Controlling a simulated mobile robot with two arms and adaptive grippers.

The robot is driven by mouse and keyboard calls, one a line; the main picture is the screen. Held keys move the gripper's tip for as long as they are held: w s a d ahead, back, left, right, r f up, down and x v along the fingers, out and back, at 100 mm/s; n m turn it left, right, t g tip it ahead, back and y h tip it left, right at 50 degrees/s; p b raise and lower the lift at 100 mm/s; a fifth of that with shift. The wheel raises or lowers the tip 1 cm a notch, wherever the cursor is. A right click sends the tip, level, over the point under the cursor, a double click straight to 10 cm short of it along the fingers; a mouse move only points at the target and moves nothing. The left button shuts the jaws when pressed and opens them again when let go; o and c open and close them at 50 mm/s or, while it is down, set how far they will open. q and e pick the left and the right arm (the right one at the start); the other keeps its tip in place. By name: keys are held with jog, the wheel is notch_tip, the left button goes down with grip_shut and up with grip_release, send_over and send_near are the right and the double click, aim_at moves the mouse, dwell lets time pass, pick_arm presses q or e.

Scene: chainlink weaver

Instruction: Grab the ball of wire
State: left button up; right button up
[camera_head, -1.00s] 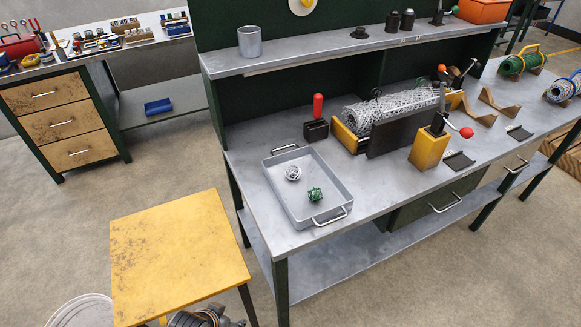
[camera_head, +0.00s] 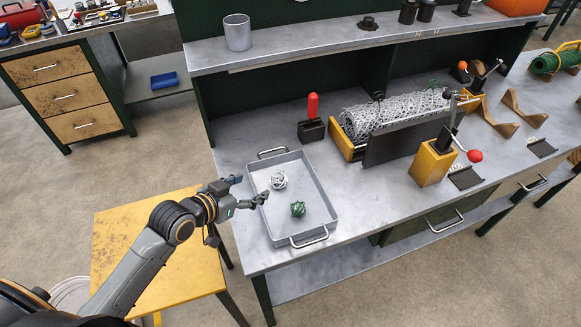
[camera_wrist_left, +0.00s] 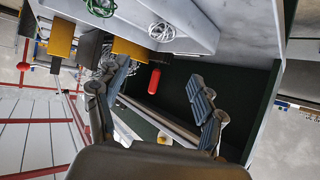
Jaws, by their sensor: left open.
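A ball of silver wire (camera_head: 279,181) and a ball of green wire (camera_head: 298,209) lie in a grey metal tray (camera_head: 306,178) on the workbench. The silver ball is nearer the back of the tray, the green one nearer the front. My left gripper (camera_head: 262,197) is by the tray's left edge, close to the silver ball and apart from it. In the left wrist view its open fingers (camera_wrist_left: 158,76) hold nothing. That view also shows the silver ball (camera_wrist_left: 160,32) and the green ball (camera_wrist_left: 103,7) at the top. My right gripper is not in view.
A black block with a red handle (camera_head: 313,106) stands behind the tray. A wire mesh roll in a frame (camera_head: 395,110) and a yellow post (camera_head: 431,163) stand to the right. A shelf (camera_head: 310,55) runs above the bench. A yellow-topped table (camera_head: 110,225) is below my left arm.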

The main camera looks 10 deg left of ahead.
aim_at(277, 176)
pick_arm(q)
jog(key=x, duration=0.2)
jog(key=shift+w+d+r, duration=0.1)
jog(key=shift+w+d, duration=0.05)
jog(key=shift+w, duration=0.35)
jog(key=x, duration=0.4)
jog(key=shift+w+d+f+p, duration=0.15)
jog(key=shift+w+f+p, duration=0.1)
jog(key=shift+f+p, duration=0.1)
jog(key=shift+w+d+f, duration=0.1)
jog(key=shift+w, duration=0.15)
jog(key=shift+w+d+f+p, duration=0.3)
jog(key=shift+w+f, duration=0.15)
jog(key=x, duration=0.3)
jog(key=shift+s+f, duration=0.1)
jog(key=shift+f, duration=0.15)
jog(key=shift+w+d+f, duration=0.1)
jog(key=shift+w+f, duration=0.05)
jog(key=shift+w, duration=0.05)
jog(key=shift+c, duration=0.2)
jog(key=c, duration=1.2)
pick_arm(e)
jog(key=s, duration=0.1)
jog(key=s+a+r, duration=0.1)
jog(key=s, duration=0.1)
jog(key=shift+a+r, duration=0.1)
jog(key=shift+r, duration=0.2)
